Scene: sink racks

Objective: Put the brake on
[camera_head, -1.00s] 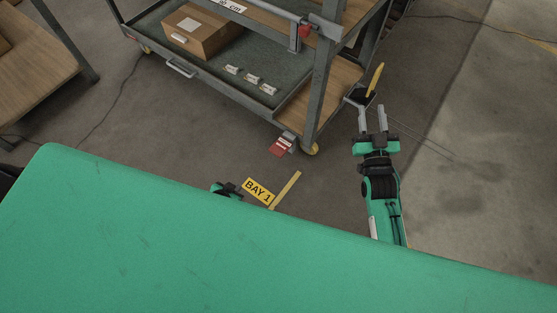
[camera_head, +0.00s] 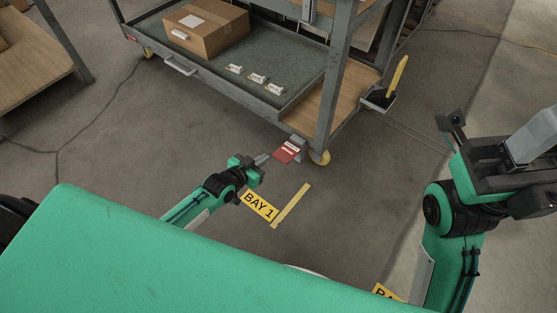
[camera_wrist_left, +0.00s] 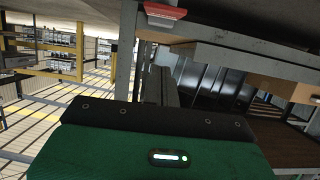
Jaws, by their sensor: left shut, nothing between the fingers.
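In the left wrist view the dark fingers (camera_wrist_left: 161,82) point forward, below the pedal in the picture. My right gripper (camera_head: 535,145) is raised at the right, away from the cart; its finger gap is unclear.
The grey cart (camera_head: 338,85) carries a cardboard box (camera_head: 206,30) and several small white labelled parts on its lower shelf. A dark tray with a yellow handle (camera_head: 398,78) sticks out at its right. A yellow BAY 1 floor sign (camera_head: 259,205) lies below my left gripper.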

